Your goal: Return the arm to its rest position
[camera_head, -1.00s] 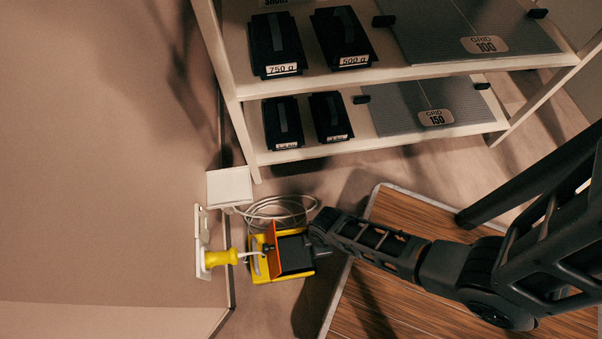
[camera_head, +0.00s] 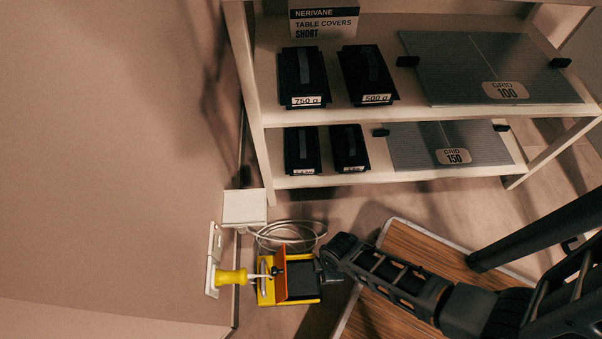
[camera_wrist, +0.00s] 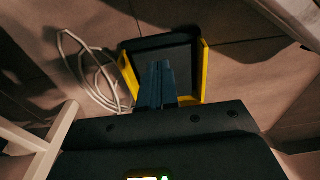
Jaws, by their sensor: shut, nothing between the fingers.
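My arm (camera_head: 395,283) reaches in from the lower right in the head view, bent at the wrist and pointing down. In the wrist view my gripper (camera_wrist: 158,84) shows as two dark fingers held together with nothing between them. They overlap the dark inside of a yellow-edged box (camera_wrist: 205,72); I cannot tell how far above it they are. The box also shows in the head view (camera_head: 267,291), low by the wall with an orange flap (camera_head: 281,276). My fingertips are hard to make out in the head view.
A yellow-handled plug (camera_head: 232,277) sits at a white wall plate (camera_head: 213,262). A shelf (camera_head: 400,118) with black cases and grey grids stands behind. A wooden-topped surface (camera_head: 405,245) lies under my arm.

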